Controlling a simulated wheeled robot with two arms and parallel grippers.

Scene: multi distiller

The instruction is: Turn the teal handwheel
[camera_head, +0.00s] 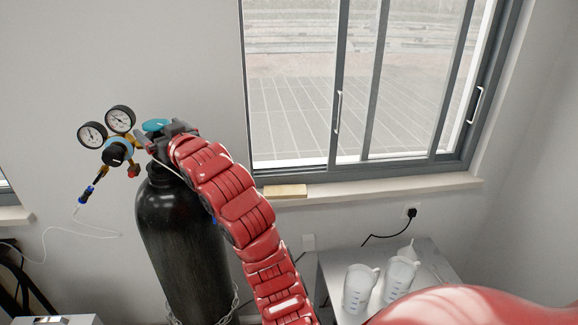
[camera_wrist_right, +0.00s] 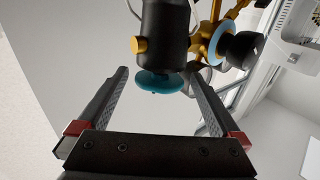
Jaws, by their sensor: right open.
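The teal handwheel (camera_head: 155,125) sits on top of the black gas cylinder (camera_head: 182,240) in the head view. In the right wrist view the handwheel (camera_wrist_right: 158,82) shows between the two fingers, near their tips, with a gap to the finger on each side. My right gripper (camera_head: 160,137) is open at the cylinder's top, just below and beside the handwheel. In the right wrist view the gripper (camera_wrist_right: 158,80) holds nothing. The right arm hides part of the cylinder's top and right side. My left gripper is not in view.
A regulator with two gauges (camera_head: 120,119) and a black knob (camera_head: 114,155) sticks out left of the cylinder's top. A window (camera_head: 337,110) with a sill (camera_head: 370,188) is behind on the right. White jugs (camera_head: 358,288) stand on a table at lower right.

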